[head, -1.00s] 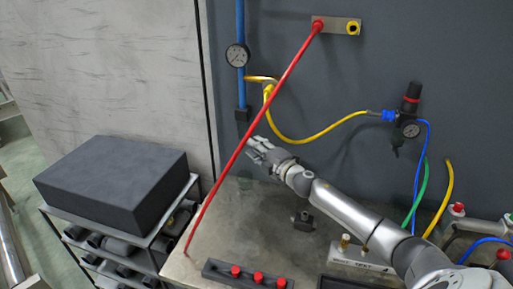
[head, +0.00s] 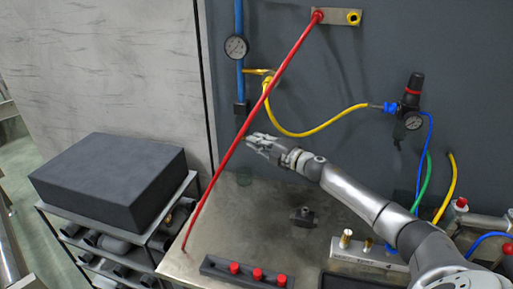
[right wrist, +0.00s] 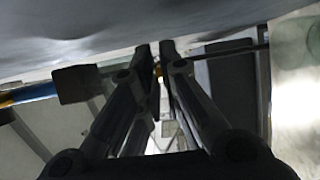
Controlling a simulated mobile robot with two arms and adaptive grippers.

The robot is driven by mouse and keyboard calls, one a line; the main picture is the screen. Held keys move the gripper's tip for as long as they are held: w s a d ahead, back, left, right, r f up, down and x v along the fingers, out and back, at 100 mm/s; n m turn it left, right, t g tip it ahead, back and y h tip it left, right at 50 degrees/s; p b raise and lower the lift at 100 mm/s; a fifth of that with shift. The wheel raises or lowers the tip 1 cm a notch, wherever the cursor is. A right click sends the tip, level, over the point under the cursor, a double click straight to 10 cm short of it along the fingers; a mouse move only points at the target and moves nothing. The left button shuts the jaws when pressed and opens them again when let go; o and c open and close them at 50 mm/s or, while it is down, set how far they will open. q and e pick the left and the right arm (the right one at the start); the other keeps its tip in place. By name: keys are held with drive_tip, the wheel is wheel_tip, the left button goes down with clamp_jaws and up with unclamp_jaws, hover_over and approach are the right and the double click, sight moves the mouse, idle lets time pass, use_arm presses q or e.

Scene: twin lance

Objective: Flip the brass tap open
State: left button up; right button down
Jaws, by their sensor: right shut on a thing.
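The brass tap's fittings (head: 258,72) branch off the blue pipe on the grey wall, and a yellow hose hangs from them. My right gripper (head: 258,141) is beside the red hose, below the black block at the pipe's foot. In the right wrist view, the fingers of this gripper (right wrist: 156,52) are close together near the wall. A brass-coloured piece (right wrist: 157,70) shows between them, seemingly part of the tap, mostly hidden by the fingers. The black block (right wrist: 82,84) is left of the fingers. My left gripper is not in view.
The red hose (head: 281,68) slants across from the wall plate to the bench. A gauge (head: 236,47) and regulator (head: 411,100) are on the wall. Fittings and a black rack (head: 215,264) stand on the bench (head: 240,210). A dark box (head: 110,178) is at left.

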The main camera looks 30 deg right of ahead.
drive_tip(key=shift+d+f+n+y+b, duration=0.1)
drive_tip(key=shift+n+y+b, duration=0.25)
drive_tip(key=shift+y, duration=0.25)
drive_tip(key=c, duration=1.6)
unclamp_jaws()
drive_tip(key=v, duration=1.2)
drive_tip(key=shift+r, duration=0.25)
drive_tip(key=shift+w+d, duration=0.1)
